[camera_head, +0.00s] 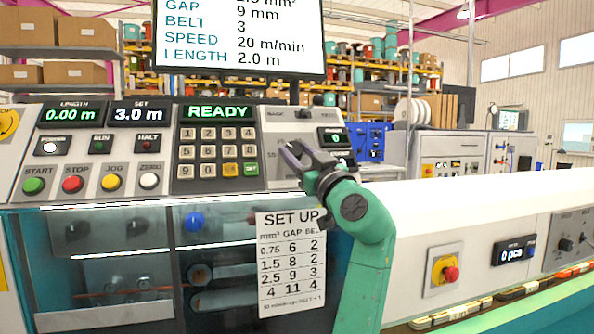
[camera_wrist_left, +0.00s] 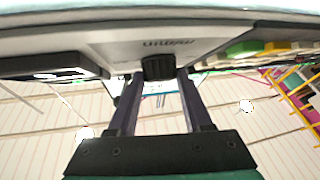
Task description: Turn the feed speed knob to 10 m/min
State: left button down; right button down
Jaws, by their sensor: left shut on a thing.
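The feed speed knob is a dark ribbed knob (camera_wrist_left: 158,68) on a pale panel in the left wrist view, under upside-down lettering that seems to read "m/min". My left gripper (camera_wrist_left: 160,78) has one finger on each side of it and is shut on it. In the head view my left gripper (camera_head: 292,152) reaches the panel (camera_head: 283,122) right of the keypad and hides the knob. A small display (camera_head: 334,138) beside it shows a green figure too small to read surely. The knob's pointer and exact setting cannot be made out.
The monitor (camera_head: 238,38) lists a speed of 20 m/min. The keypad (camera_head: 217,152) and READY display (camera_head: 218,111) are just left of my gripper. A set-up card (camera_head: 291,262) hangs below. A red stop button (camera_head: 451,273) is at right.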

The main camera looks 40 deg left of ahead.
pick_arm(q)
jog(key=n+g+p, duration=0.1)
jog(key=n+g, duration=0.2)
jog(key=shift+w+r, duration=0.15)
jog(key=n+g+p, duration=0.2)
jog(key=n+g+h+p, duration=0.1)
jog(key=n+g+p, duration=0.4)
jog(key=shift+w+d+r+n+p, duration=0.1)
jog(key=shift+w+r+n+p, duration=0.2)
jog(key=shift+n, duration=0.1)
jog(key=shift+f+n+g+h+p, duration=0.25)
jog(key=shift+n+g+h+p, duration=0.15)
jog(key=shift+n+g+p, duration=0.15)
jog(key=c, duration=0.5)
grip_release()
jog(key=shift+f, duration=0.1)
jog(key=shift+o, duration=0.9)
jog(key=shift+a, duration=0.2)
